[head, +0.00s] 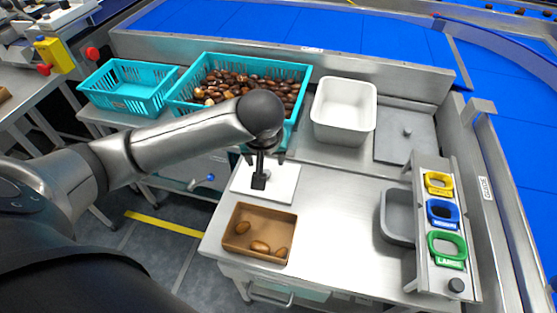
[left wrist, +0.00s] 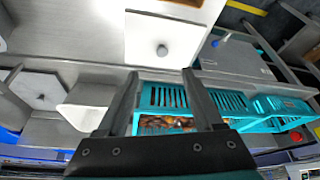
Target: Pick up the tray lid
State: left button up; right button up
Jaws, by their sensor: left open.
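The tray lid, a white square plate (head: 284,187) with a small grey knob, lies flat on the steel table behind a brown tray (head: 232,250) holding a few dates. My left gripper (head: 259,183) points down above the lid in the head view and hides part of it, including most of the knob. In the left wrist view the lid (left wrist: 185,30) and its knob show beyond the fingertips of the open, empty gripper (left wrist: 160,82). The fingers look apart from the knob. My right gripper is not in view.
A turquoise crate of dates (head: 302,70), an empty turquoise crate (head: 110,98) and a white bin (head: 345,112) stand behind. A grey plate with a knob (head: 392,150) lies at back right. A rack with yellow, blue and green rings (head: 452,285) stands at right.

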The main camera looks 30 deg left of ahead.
pick_arm(q)
jog(key=b, duration=0.3)
send_near(266, 171)
notch_tip(266, 171, down, 3)
jog(key=shift+d+r, duration=0.1)
jog(key=shift+w+f, duration=0.1)
jog(key=shift+f, duration=0.35)
jog(key=shift+w+a+f+b, duration=0.15)
jog(key=shift+a+f+b, duration=0.1)
jog(key=shift+b, duration=0.1)
jog(key=b+x, duration=0.1)
jog(key=x, duration=0.1)
jog(key=b+x, duration=0.1)
jog(key=x, duration=0.1)
jog(key=shift+w+a+f, duration=0.15)
jog(key=shift+w, duration=0.2)
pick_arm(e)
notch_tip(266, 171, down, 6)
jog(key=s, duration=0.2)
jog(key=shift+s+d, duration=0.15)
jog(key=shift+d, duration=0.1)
pick_arm(q)
jog(key=shift+c, duration=0.3)
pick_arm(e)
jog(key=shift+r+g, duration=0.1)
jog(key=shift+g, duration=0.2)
